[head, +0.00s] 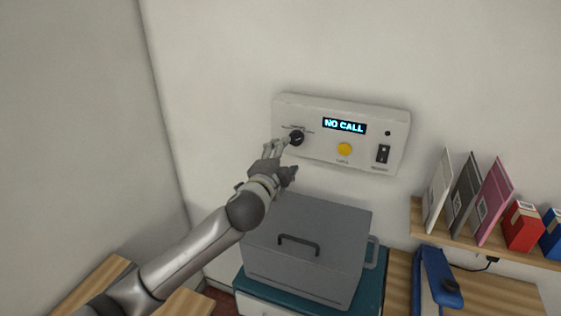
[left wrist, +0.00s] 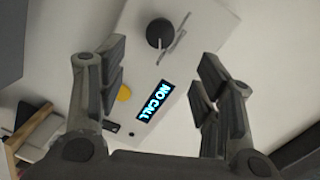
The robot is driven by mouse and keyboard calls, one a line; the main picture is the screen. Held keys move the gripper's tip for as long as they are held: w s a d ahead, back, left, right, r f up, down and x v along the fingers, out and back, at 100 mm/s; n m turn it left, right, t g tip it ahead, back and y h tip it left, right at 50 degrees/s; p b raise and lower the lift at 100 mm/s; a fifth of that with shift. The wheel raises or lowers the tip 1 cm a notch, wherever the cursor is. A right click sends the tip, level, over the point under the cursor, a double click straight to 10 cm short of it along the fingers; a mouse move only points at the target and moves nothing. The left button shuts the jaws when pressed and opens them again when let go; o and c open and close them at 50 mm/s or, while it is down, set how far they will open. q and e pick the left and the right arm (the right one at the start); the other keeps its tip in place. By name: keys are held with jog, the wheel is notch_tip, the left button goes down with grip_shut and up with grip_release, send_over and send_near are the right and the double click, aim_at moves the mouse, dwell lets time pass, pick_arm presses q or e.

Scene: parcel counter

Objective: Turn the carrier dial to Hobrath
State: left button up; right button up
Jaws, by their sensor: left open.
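The carrier dial (head: 296,138) is a round black knob on the left of a white wall panel (head: 306,105). Small lettering surrounds it, too small to read. The panel's display (head: 344,125) reads "NO CALL". My left gripper (head: 284,156) is open and empty, just in front of the panel at the dial's lower left. In the left wrist view, the dial (left wrist: 160,33) shows beyond the gap between the open fingers (left wrist: 160,80), apart from them. Which carrier the dial points to cannot be told. My right gripper is not in view.
The panel also has a yellow button (head: 344,149) and a black switch (head: 383,153). Below is a grey lidded box (head: 310,235) on a teal-topped cabinet. The wall left of the panel is bare.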

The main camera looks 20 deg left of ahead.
pick_arm(q)
jog(key=shift+s+r, duration=0.1)
jog(key=shift+s, duration=0.9)
